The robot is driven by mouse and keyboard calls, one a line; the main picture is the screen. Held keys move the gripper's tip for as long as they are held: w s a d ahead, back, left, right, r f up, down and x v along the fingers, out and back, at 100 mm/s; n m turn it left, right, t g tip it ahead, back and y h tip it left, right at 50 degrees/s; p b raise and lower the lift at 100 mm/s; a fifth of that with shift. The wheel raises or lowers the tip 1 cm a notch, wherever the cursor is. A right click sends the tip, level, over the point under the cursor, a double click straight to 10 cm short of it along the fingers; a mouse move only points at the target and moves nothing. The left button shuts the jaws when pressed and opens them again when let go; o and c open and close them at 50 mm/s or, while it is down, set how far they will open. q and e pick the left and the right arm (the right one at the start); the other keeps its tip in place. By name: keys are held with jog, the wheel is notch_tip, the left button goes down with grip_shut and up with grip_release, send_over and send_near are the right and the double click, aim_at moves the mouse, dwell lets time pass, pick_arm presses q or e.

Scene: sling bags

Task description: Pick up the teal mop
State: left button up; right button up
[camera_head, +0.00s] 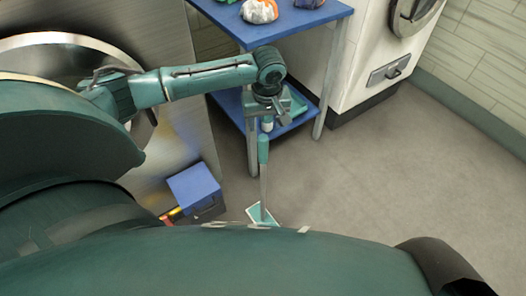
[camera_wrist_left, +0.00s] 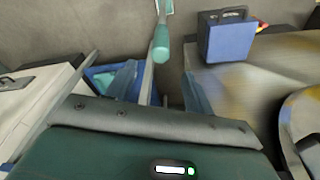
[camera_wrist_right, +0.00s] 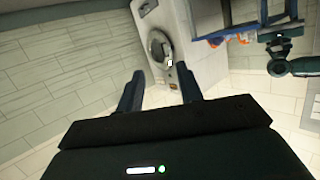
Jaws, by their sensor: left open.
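The teal mop (camera_head: 263,150) stands upright on the floor by the blue table, with a teal grip on top, a grey pole and a flat teal head at the bottom. In the left wrist view, the rounded end of the mop's grip (camera_wrist_left: 160,45) points towards my left gripper. My left gripper (camera_head: 270,108) is open and sits just above the top of the grip. In its wrist view its fingers (camera_wrist_left: 160,88) are spread; I cannot tell if they touch the mop. My right gripper (camera_wrist_right: 159,88) is open and empty, away from the mop.
A blue table (camera_head: 240,30) with a lower shelf and grey legs stands right behind the mop; colourful items lie on top. A blue box (camera_head: 194,187) sits on the floor to the left, beside a metal cabinet. A white washing machine (camera_head: 365,60) stands behind. Floor on the right is clear.

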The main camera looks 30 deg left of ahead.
aim_at(264, 138)
pick_arm(q)
jog(key=f, duration=0.2)
jog(key=f+b, duration=0.1)
jog(key=f, duration=0.2)
jog(key=f+b, duration=0.1)
jog(key=f, duration=0.1)
jog(key=shift+w+a+f, duration=0.2)
jog(key=shift+w+a, duration=0.2)
jog(key=f, duration=0.1)
jog(key=f+b, duration=0.1)
jog(key=f, duration=0.1)
jog(key=f+b, duration=0.1)
jog(key=f, duration=0.1)
jog(key=shift+w+a, duration=0.25)
jog(key=shift+a, duration=0.05)
pick_arm(e)
jog(key=shift+n+g, duration=0.4)
jog(key=shift+n, duration=0.4)
jog(key=f, duration=0.1)
jog(key=a+f, duration=0.1)
jog(key=f, duration=0.1)
jog(key=w+f, duration=0.1)
jog(key=f, duration=0.1)
jog(key=shift+a, duration=0.35)
pick_arm(q)
jog(key=shift+c, duration=1.3)
grip_shut()
pick_arm(e)
jog(key=shift+r+y, duration=0.15)
jog(key=shift+y, duration=0.15)
